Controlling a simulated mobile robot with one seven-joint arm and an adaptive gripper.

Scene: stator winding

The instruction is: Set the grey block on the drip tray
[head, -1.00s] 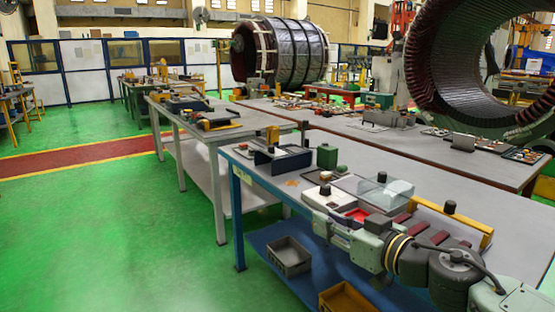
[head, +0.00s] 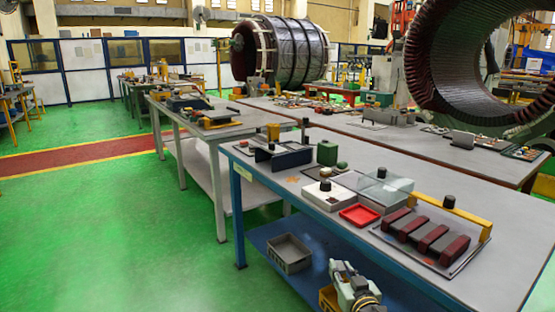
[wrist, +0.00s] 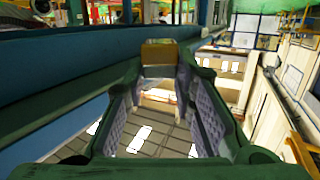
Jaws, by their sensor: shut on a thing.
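In the head view my arm (head: 355,288) is low in front of the blue table's edge; the held block cannot be made out. A shallow red tray (head: 360,216) lies empty on the near table (head: 300,205). A dark blue-sided tray (head: 283,160) stands at the table's far end. No label shows which one is the drip tray.
A plate with dark red and grey bars and a yellow rail (head: 455,216) fills the table's right part. A clear-covered box (head: 384,190), white box (head: 327,195) and green block (head: 327,153) stand near the red tray. A grey crate (head: 290,254) and yellow crate (head: 327,298) sit below.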

